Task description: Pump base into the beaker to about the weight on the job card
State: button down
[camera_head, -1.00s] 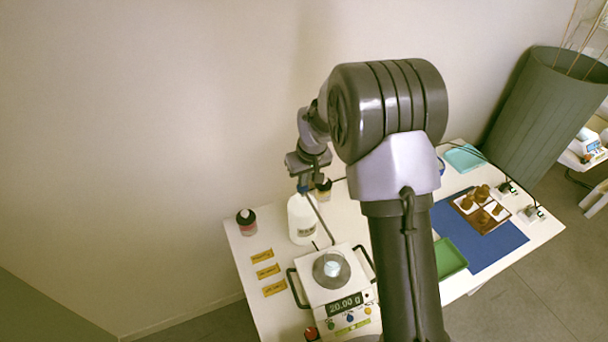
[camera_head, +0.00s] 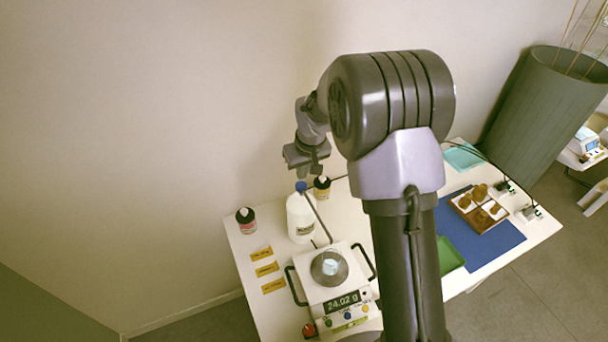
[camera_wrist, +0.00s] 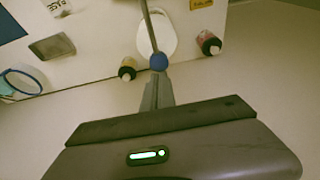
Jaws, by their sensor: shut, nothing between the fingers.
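The white base bottle (camera_head: 299,222) stands behind the scale with a blue pump head (camera_head: 301,187) and a long spout reaching over toward the beaker. The small beaker (camera_head: 330,268) sits on the round pan of the scale (camera_head: 316,290), whose display reads 24.02 g. My gripper (camera_head: 309,174) is shut and empty, just above the pump head. In the wrist view the shut fingers (camera_wrist: 157,90) point at the blue pump head (camera_wrist: 159,62), with the white bottle (camera_wrist: 158,36) beyond. I cannot read a job card's weight.
Dark-capped bottles stand left (camera_head: 246,220) and behind (camera_head: 321,187) the base bottle. Yellow labels (camera_head: 265,270) lie left of the scale.

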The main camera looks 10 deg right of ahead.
jog(key=p+v, duration=0.1)
jog(key=v, duration=0.8)
jog(key=shift+r, duration=0.3)
